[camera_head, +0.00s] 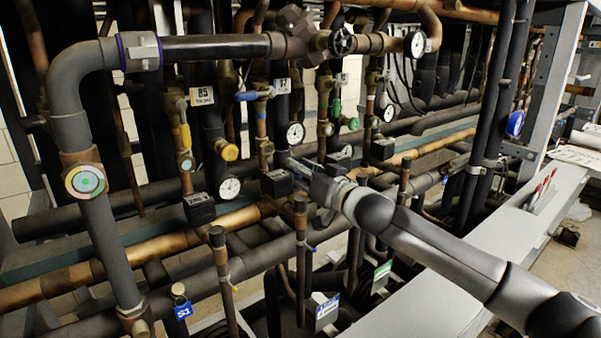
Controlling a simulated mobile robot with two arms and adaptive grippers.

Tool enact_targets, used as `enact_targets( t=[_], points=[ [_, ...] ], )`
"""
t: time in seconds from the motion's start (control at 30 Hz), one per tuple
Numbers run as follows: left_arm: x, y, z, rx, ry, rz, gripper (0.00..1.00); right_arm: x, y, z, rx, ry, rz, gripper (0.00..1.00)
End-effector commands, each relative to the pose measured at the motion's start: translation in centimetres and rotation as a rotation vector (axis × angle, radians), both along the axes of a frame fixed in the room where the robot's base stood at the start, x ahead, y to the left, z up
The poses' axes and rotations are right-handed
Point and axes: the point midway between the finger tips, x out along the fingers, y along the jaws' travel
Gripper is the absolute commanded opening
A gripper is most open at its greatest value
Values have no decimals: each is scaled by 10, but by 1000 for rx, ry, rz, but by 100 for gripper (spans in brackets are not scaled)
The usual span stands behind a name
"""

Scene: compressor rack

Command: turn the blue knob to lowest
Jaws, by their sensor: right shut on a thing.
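My right gripper (287,164) reaches in from the lower right among the pipes. It is shut at the foot of the pipe that carries a blue valve handle (263,93), just below a round white gauge (295,133). The blue knob itself cannot be made out; the fingers cover the spot beside that pipe, and what they hold appears to be this knob. Its setting is hidden. My left gripper is not in view.
A yellow knob (227,150) and a green knob (353,124) sit on neighbouring pipes. Black boxes (199,208) and gauges (230,188) crowd around the gripper. Capped upright pipes (301,204) stand in front. A blue disc (515,123) is at the far right.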

Motion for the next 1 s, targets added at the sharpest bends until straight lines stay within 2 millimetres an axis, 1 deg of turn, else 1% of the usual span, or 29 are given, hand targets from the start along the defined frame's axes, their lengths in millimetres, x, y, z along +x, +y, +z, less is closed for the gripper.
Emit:
enact_targets(
  t=[0.6,0.8,1.0],
  points=[
    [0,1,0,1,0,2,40,0,0,0,-351,-234,0,4],
    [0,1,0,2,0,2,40,0,0,0,-415,-276,0,4],
    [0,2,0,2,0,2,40,0,0,0,-439,-292,0,4]
  ],
)
